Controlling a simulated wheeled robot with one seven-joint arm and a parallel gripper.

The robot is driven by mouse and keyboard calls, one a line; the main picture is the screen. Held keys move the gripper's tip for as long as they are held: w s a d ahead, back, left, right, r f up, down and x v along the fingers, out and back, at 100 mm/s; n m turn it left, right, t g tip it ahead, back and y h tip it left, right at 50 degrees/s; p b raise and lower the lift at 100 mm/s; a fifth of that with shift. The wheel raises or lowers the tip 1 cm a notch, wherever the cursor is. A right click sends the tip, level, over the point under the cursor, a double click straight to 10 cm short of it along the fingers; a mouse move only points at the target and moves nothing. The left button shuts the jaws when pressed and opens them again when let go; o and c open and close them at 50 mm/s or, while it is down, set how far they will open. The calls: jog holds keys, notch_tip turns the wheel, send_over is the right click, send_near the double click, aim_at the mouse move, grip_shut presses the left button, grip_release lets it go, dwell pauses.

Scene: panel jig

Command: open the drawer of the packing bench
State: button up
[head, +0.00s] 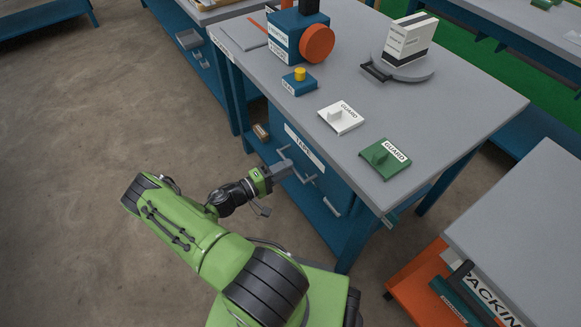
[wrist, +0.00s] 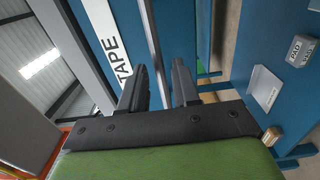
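The bench in the middle has a grey top (head: 440,105) and a blue front. A blue drawer front (head: 335,185) carries a white label reading TAPE (head: 304,147), which also shows in the wrist view (wrist: 112,40). Grey handle parts (head: 331,207) stand out from this front. The drawer looks shut, though my arm covers part of it. My gripper (head: 284,170) is at the front, by the handle. In the wrist view my gripper (wrist: 160,88) is open, with a grey bar (wrist: 153,45) running between its fingers. I cannot tell whether either finger touches it.
On the bench top stand a white guard (head: 341,118), a green guard (head: 385,158), a yellow-button box (head: 299,82) and a blue machine with an orange wheel (head: 317,44). A second table (head: 535,215) stands close at right, with PACKIN lettering (head: 488,297) below. Floor at left is clear.

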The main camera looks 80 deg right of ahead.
jog(key=shift+x, duration=1.25)
grip_shut()
